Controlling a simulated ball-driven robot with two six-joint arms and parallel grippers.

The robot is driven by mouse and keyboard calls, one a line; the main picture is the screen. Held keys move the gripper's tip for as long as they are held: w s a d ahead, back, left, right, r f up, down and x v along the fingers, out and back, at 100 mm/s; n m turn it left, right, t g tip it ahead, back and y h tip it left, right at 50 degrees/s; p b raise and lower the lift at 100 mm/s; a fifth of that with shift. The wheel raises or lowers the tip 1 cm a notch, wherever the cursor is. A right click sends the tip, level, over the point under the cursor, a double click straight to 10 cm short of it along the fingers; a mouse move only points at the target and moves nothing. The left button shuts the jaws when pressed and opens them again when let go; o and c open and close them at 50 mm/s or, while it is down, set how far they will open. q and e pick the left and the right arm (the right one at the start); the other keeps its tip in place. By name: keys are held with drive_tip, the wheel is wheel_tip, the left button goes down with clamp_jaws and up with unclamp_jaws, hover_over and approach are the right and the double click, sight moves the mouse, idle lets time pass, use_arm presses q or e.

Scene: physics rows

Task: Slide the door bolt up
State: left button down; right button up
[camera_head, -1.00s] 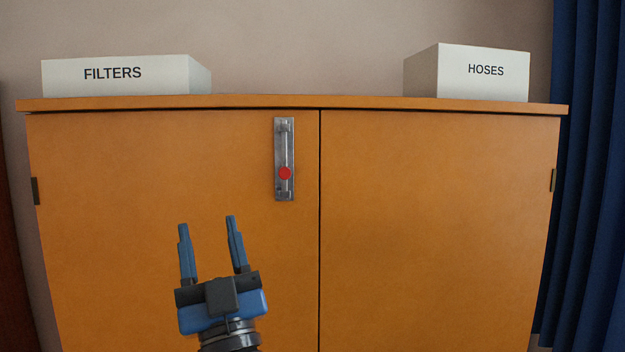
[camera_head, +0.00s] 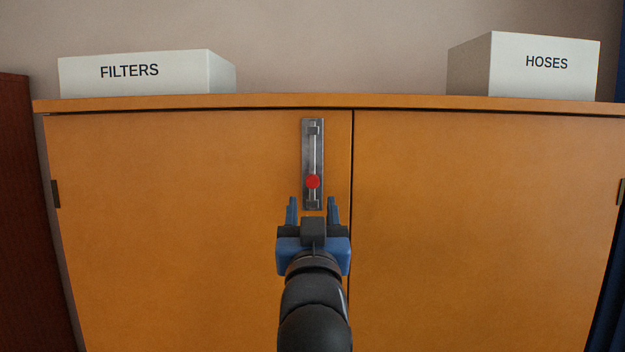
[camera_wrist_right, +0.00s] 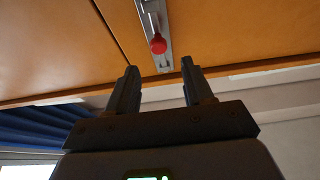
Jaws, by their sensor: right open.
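The door bolt (camera_head: 312,150) is a grey metal plate with a vertical rod, fixed upright on the left cabinet door (camera_head: 180,220) near the seam. Its red knob (camera_head: 313,181) sits in the lower part of the plate. My right gripper (camera_head: 312,203) is open and empty, its two fingers pointing at the bolt, just below the knob in the picture. In the right wrist view the red knob (camera_wrist_right: 158,44) shows beyond the gap between the open fingers (camera_wrist_right: 158,76), apart from them. My left gripper is not in view.
A white FILTERS box (camera_head: 140,74) and a white HOSES box (camera_head: 545,68) stand on the cabinet top (camera_head: 390,102). The right door (camera_head: 480,220) is plain and shut. A blue curtain (camera_head: 606,290) hangs at the right edge. The space before the doors is clear.

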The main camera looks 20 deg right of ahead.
sight(312, 182)
drive_tip(key=x, duration=0.1)
drive_tip(key=p+x, duration=0.1)
drive_tip(key=x, duration=0.3)
drive_tip(key=shift+w+d+f+p, duration=0.1)
drive_tip(key=shift+d+f+p, duration=0.05)
drive_tip(key=shift+d+p, duration=0.2)
drive_tip(key=shift+w+a+r+p, duration=0.15)
drive_tip(key=shift+w+r+p, duration=0.3)
drive_tip(key=shift+w+r, duration=0.1)
drive_tip(key=shift+w+f, duration=0.2)
drive_tip(key=shift+w, duration=0.05)
drive_tip(key=shift+s+r, duration=0.1)
clamp_jaws()
